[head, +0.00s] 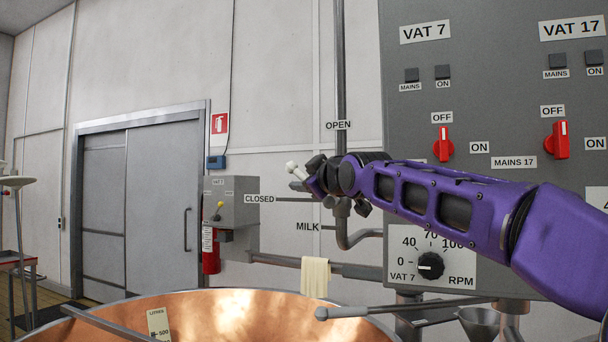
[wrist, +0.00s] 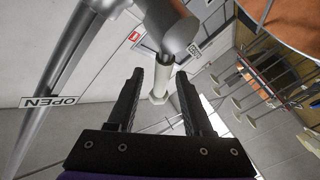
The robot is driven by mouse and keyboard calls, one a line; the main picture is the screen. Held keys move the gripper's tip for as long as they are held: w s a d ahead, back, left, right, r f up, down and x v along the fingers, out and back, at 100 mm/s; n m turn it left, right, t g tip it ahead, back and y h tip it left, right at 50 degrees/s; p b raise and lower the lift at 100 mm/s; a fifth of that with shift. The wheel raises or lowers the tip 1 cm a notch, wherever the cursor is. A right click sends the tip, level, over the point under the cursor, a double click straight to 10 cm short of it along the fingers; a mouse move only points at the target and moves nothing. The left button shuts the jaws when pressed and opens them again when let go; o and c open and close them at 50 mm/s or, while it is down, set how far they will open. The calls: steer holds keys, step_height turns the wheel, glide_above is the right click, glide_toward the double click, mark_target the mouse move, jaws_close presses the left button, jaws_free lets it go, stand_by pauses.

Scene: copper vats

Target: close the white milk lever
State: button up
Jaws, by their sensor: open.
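The white milk lever (head: 292,166) shows in the head view just past the tip of my gripper (head: 304,180). Its end points left, between the OPEN label (head: 338,125) and the CLOSED label (head: 259,199). My arm hides the rest of it and most of the valve. In the wrist view the lever (wrist: 160,76) is a short white cylinder on a grey valve body (wrist: 172,25). It lies between the tips of my open gripper (wrist: 159,80), with a visible gap on each side. I cannot tell its exact depth relative to the fingertips.
A vertical steel pipe (head: 340,60) runs down the wall to the MILK label (head: 307,227). A grey control panel (head: 480,90) stands on the right. A copper vat (head: 235,310) is below. A cloth (head: 315,277) hangs from a rail. A grey box (head: 232,200) is left.

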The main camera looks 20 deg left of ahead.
steer(key=shift+w+a, duration=0.2)
steer(key=shift+a, duration=0.05)
jaws_close()
stand_by(1.4)
